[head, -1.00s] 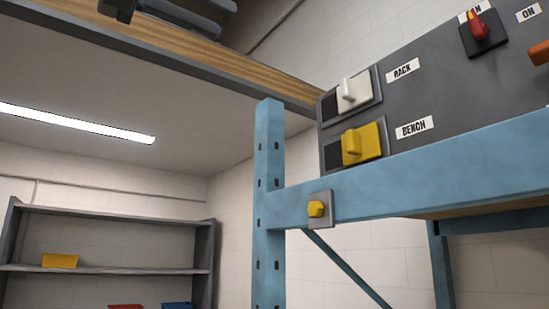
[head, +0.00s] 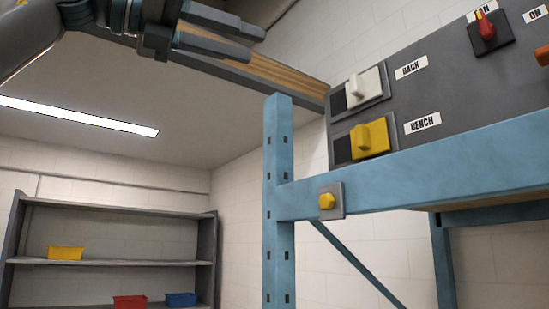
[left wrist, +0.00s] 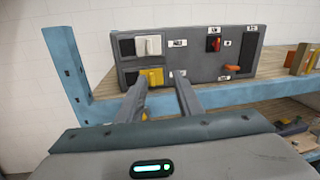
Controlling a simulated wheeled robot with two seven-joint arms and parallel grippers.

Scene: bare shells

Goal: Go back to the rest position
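My left gripper (head: 255,42) is at the top left of the head view, its fingers pointing right. Its fingers (left wrist: 160,78) are apart with nothing between them, and no object is held. It is clear of the grey switch panel (head: 440,85), which fills the upper right. In the left wrist view the panel (left wrist: 190,60) lies ahead, beyond the fingertips. My right gripper is in neither view.
The panel has a white RACK switch (head: 364,86), a yellow BENCH switch (head: 368,139) and a red switch (head: 485,27). A blue rack post (head: 278,210) and beam (head: 450,165) stand below. Grey shelves (head: 110,262) with small bins are at lower left.

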